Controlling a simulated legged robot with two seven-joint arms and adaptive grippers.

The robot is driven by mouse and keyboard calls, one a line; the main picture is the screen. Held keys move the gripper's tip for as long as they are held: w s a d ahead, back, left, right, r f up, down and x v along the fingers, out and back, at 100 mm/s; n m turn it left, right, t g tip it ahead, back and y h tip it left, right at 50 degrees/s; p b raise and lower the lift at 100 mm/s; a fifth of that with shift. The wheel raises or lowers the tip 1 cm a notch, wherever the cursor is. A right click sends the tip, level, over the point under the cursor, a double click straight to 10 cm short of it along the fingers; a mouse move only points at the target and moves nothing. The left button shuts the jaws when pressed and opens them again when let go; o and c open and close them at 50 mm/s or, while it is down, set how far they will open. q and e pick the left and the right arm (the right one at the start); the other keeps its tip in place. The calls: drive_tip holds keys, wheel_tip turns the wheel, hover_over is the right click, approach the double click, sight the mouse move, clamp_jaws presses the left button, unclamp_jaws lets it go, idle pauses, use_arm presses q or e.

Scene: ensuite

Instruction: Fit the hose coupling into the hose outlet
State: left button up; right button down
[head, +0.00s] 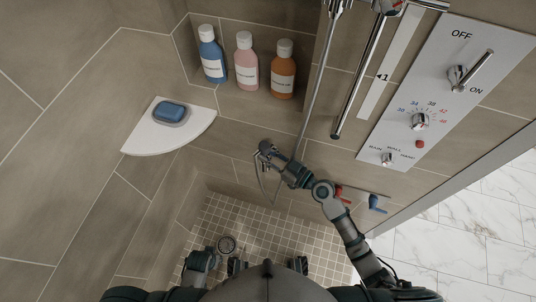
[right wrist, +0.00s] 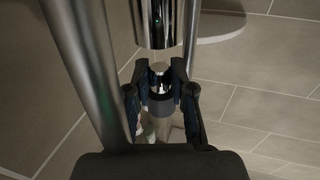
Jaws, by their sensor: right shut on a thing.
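My right gripper (head: 268,156) is at the tiled wall below the bottle niche. In the right wrist view its fingers (right wrist: 161,98) are shut on the hose coupling (right wrist: 160,104), a dark collar with a bright metal tip. A chrome cylinder (right wrist: 157,25), which looks like the hose outlet, hangs just above the tip. A small gap shows between them, and they look roughly in line. In the head view the coupling and outlet are too small to tell apart at the gripper. Dark parts of my body fill the bottom edge, and I cannot make out my left gripper's jaws there.
A slanting metal tube (right wrist: 88,70) passes close to the left finger. A corner shelf (head: 140,137) holds a blue soap dish (head: 170,112). Several bottles stand in the niche. A control panel (head: 440,90) is at right, with red and blue handles (head: 377,203) below.

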use_arm(q)
drive_tip(key=shift+s+f+b, duration=0.1)
drive_tip(key=shift+f+b, duration=0.2)
drive_tip(key=shift+f, duration=0.1)
idle(0.4)
wheel_tip(320, 180, up, 7)
drive_tip(key=shift+w+f, duration=0.15)
drive_tip(key=shift+w, duration=0.15)
idle(3.0)
drive_tip(key=shift+t, duration=0.7)
drive_tip(key=shift+w+d+r+b, duration=0.15)
drive_tip(key=shift+r+b, duration=0.4)
drive_tip(key=shift+r, duration=0.8)
drive_tip(key=shift+w+a+r+b, duration=0.1)
drive_tip(key=shift+r+b, duration=0.45)
drive_tip(key=shift+r, duration=0.75)
use_arm(e)
drive_tip(key=shift+f, duration=1.05)
use_arm(q)
drive_tip(key=shift+w+d+t, duration=0.3)
drive_tip(key=shift+w+t, duration=0.1)
drive_tip(key=shift+w, duration=0.5)
use_arm(e)
drive_tip(key=shift+f, duration=0.2)
